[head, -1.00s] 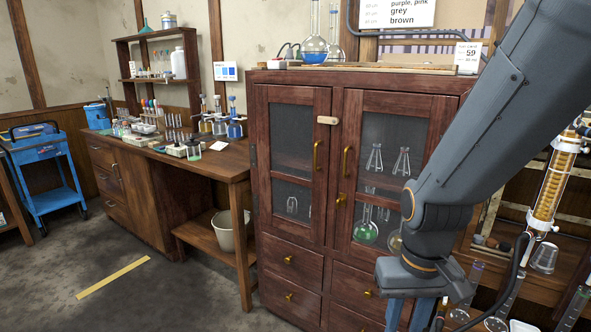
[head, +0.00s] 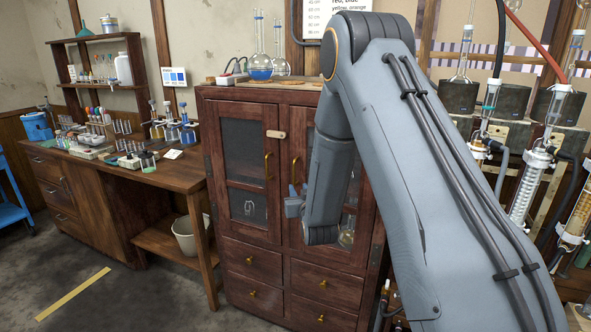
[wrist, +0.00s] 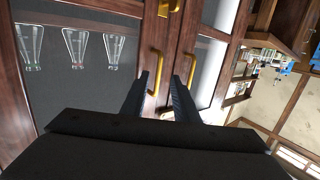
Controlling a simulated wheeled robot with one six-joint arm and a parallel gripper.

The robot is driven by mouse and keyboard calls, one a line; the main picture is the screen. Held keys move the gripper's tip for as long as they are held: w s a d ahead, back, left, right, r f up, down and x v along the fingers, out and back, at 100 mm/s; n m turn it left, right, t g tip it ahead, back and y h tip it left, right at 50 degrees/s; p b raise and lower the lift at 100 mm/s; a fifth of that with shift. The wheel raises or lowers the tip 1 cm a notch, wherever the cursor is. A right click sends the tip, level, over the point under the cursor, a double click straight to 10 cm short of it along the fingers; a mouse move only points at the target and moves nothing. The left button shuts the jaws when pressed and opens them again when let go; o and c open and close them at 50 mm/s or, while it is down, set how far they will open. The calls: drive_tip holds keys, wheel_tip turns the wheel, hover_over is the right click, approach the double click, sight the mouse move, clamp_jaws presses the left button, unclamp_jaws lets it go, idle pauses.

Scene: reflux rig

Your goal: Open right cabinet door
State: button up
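The dark wooden cabinet (head: 258,170) stands in the middle of the head view with both glass-paned doors shut. The right door's brass handle (head: 295,170) is upright beside the centre seam. My arm covers much of the right door. My gripper (head: 292,203) is in front of that door, just below the handle in the picture. The wrist view appears upside down, with the right door on its left. There my gripper (wrist: 161,78) is open, and the right door's handle (wrist: 154,85) shows between its fingers, with contact unclear. The left door's handle (wrist: 191,72) is beside the other finger.
A wooden peg (head: 276,134) sits at the upper part of the doors, near the seam. Glass flasks (wrist: 75,48) stand behind the right door's pane. A workbench (head: 165,180) is to the left and glass apparatus (head: 540,150) to the right.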

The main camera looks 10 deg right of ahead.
sight(294, 174)
drive_tip(key=shift+t, duration=0.6)
drive_tip(key=shift+w+d+r+p, duration=0.15)
drive_tip(key=shift+w+p, duration=0.3)
drive_tip(key=shift+w, duration=0.95)
drive_tip(key=shift+w+r+p, duration=0.25)
drive_tip(key=shift+w+p, duration=0.2)
drive_tip(key=shift+w, duration=0.95)
drive_tip(key=shift+w+d+r+p, duration=0.15)
drive_tip(key=shift+w+p, duration=0.3)
drive_tip(key=shift+w, duration=0.95)
drive_tip(key=shift+a, duration=0.1)
clamp_jaws()
